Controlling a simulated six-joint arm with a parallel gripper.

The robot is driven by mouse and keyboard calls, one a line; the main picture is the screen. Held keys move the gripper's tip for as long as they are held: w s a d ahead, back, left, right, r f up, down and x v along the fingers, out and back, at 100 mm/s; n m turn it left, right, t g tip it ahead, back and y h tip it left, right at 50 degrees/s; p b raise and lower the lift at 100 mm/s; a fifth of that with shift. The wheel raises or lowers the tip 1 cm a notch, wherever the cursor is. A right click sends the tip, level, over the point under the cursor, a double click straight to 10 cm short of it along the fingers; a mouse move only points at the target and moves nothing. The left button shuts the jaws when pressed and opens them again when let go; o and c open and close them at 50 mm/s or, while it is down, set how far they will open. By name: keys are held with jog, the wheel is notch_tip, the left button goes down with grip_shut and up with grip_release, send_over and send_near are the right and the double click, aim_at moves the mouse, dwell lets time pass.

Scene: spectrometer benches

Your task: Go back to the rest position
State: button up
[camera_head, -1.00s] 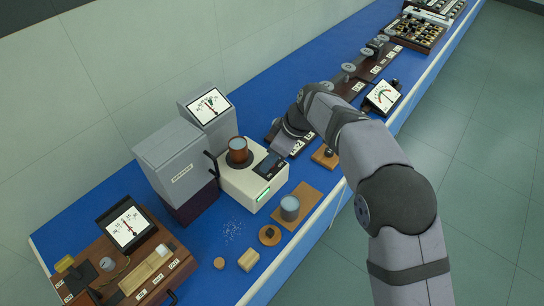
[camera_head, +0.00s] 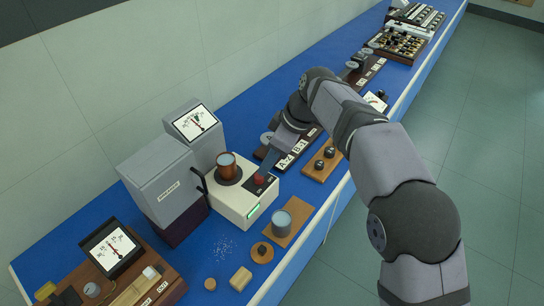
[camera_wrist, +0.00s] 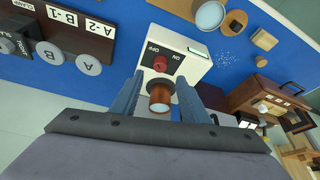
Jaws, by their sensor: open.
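My gripper (camera_head: 268,170) is open and empty, pointing down at the front panel of a white device (camera_head: 238,203). The device carries a red knob (camera_head: 260,179) beside the gripper tips. In the wrist view, my two blue-grey fingers (camera_wrist: 157,100) stand apart, with the red knob (camera_wrist: 160,63) just beyond them, next to ON and OFF labels. A copper-coloured cup (camera_head: 227,166) sits on the device's round dark plate, behind the gripper. In the wrist view the cup (camera_wrist: 160,98) shows in the gap between the fingers, but they do not hold it.
A grey cabinet (camera_head: 160,180) and a dial meter (camera_head: 194,122) stand left of the device. A glass beaker (camera_head: 281,221) stands on a wooden board at the front edge. Dark panels (camera_head: 300,147) with labels lie beside my arm. The floor to the right is clear.

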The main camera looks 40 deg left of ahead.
jog(key=w+d+f+m+t+h, duration=0.1)
jog(key=w+d+f+m, duration=0.3)
jog(key=d, duration=1)
jog(key=w+d+m+t+h, duration=0.1)
jog(key=d+m, duration=0.6)
jog(key=d, duration=0.7)
jog(key=s+d+f+m+h, duration=0.1)
jog(key=s+d+f+m, duration=0.2)
jog(key=d, duration=0.7)
jog(key=s+d+f+m+g+h, duration=0.1)
jog(key=s+d+f+m, duration=0.2)
jog(key=s+d+m, duration=0.3)
jog(key=s+d, duration=0.4)
jog(key=s, duration=0.2)
jog(key=shift+s+d+f+m, duration=0.2)
jog(key=shift+d+m, duration=0.1)
jog(key=shift+m, duration=0.1)
